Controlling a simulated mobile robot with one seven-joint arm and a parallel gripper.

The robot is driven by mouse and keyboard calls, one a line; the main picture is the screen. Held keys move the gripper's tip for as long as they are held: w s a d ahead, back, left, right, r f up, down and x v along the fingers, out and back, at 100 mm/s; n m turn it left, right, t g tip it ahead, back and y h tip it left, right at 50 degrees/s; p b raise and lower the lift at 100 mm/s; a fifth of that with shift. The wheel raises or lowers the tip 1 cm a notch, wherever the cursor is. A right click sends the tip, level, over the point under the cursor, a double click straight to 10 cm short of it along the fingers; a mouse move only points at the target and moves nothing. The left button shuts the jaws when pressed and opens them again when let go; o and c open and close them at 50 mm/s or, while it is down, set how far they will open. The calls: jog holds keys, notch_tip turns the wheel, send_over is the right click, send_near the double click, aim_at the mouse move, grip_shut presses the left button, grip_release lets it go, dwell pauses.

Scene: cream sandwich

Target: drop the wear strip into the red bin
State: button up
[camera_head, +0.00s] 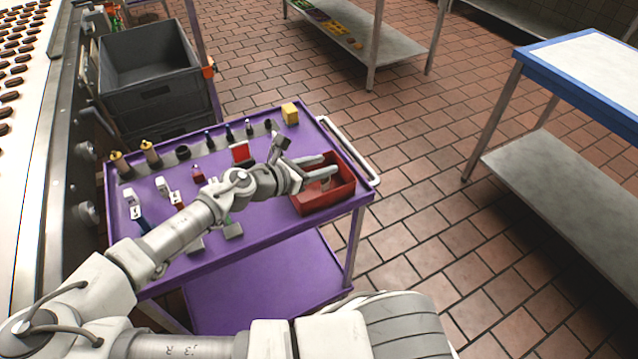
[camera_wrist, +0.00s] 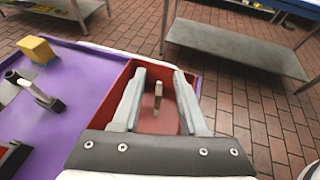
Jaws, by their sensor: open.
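The red bin (camera_head: 345,190) stands at the right end of the purple cart. My gripper (camera_head: 325,167) is over the bin with its fingers apart and nothing between their tips. In the wrist view the two fingers of my gripper (camera_wrist: 158,75) frame the inside of the red bin (camera_wrist: 118,78). A small tan-brown strip (camera_wrist: 158,97), which looks like the wear strip, shows inside the bin between the fingers in that view. It appears apart from both fingers. In the head view the strip is too small to make out clearly.
The purple cart (camera_head: 265,240) holds several small tools and bottles, a yellow block (camera_head: 290,113) and a red-and-black item (camera_head: 240,153). Grey crates (camera_head: 150,85) stand behind it at left.

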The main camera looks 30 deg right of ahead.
jog(key=p+v, duration=0.1)
jog(key=v, duration=1.6)
jog(key=shift+a+p, duration=0.25)
jog(key=shift+p, duration=0.1)
jog(key=s+d+f+m+g+y, duration=0.2)
jog(key=s+f+m+g+y, duration=0.45)
jog(key=s+m+y, duration=0.2)
jog(key=s+d+r+m+t+y, duration=0.1)
jog(key=r+m+t, duration=0.3)
jog(key=r, duration=0.7)
jog(key=s+d+r+m+t+y, duration=0.1)
jog(key=s+r+m+t+y, duration=0.2)
jog(key=r+m, duration=0.6)
notch_tip(320, 180, up, 4)
jog(key=shift+s+d+f+t, duration=0.2)
jog(key=shift+s+d+t, duration=0.05)
jog(key=shift+s+t, duration=0.3)
